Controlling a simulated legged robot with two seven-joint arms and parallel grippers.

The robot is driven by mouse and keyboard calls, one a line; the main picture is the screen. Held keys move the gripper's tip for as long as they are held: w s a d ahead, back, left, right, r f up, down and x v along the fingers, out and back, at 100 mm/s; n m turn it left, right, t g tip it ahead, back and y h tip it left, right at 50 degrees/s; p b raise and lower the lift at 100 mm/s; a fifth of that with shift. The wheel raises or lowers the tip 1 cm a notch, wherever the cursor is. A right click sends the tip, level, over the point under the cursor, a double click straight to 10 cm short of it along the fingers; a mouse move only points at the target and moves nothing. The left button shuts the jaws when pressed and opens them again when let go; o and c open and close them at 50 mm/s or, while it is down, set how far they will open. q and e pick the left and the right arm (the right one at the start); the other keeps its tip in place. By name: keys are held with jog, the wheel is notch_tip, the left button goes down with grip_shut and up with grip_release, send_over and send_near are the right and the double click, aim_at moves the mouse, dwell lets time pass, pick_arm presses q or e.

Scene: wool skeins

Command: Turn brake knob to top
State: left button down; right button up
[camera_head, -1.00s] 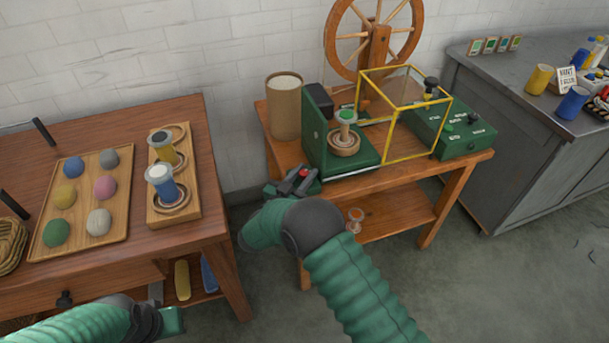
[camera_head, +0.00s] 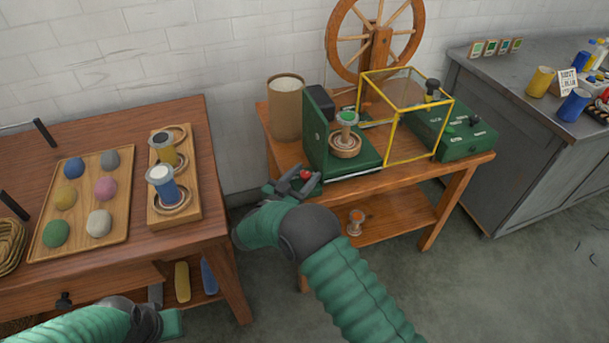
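A small red knob (camera_head: 306,175) shows at the front left edge of the wooden spinning table. My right gripper (camera_head: 307,177) is there, its dark fingers apart on either side of the red knob; contact cannot be made out. A black knob (camera_head: 474,120) sits on the green control box (camera_head: 462,142) at the table's right, and a black-topped post (camera_head: 432,87) stands behind it. No label shows which is the brake knob. My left gripper (camera_head: 170,322) is partly in view at the bottom left, away from these; its fingers are unclear.
The green stand (camera_head: 318,140) holds a spool (camera_head: 346,130), beside a yellow frame (camera_head: 392,135) and a wooden wheel (camera_head: 333,45). A cardboard cylinder (camera_head: 285,108) is behind. The left table has a ball tray (camera_head: 72,226) and a spool rack (camera_head: 196,205). Grey floor lies between tables.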

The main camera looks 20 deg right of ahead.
jog(key=p+v, duration=0.2)
jog(key=v, duration=1)
